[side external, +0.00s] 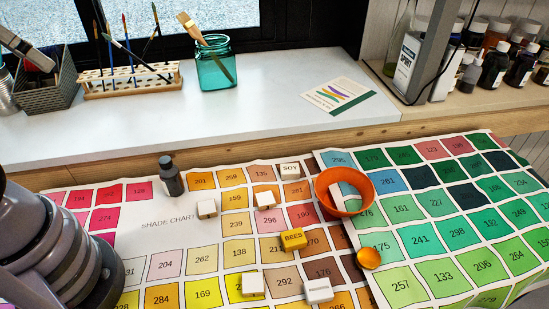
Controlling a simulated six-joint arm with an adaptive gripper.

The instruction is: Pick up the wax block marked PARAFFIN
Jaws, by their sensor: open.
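Several small wax blocks lie on the shade chart. A white block (318,291) at the front centre has a line of small print on its front face, too small to read surely; it may be the PARAFFIN one. A yellow block (292,239) reads BEES. A white block (290,171) at the back reads SOY. Other whitish blocks stand at the left (207,209), in the middle (265,201) and at the front (252,285); I cannot read any word on them. My gripper is out of view; only part of my arm shows at the lower left.
An orange bowl (345,207) stands right of the SOY block, with a small orange round thing (369,258) in front of it. A dark bottle (171,177) stands at the chart's back left. A teal jar (215,70) holds brushes on the ledge. The green chart (440,250) at right is mostly clear.

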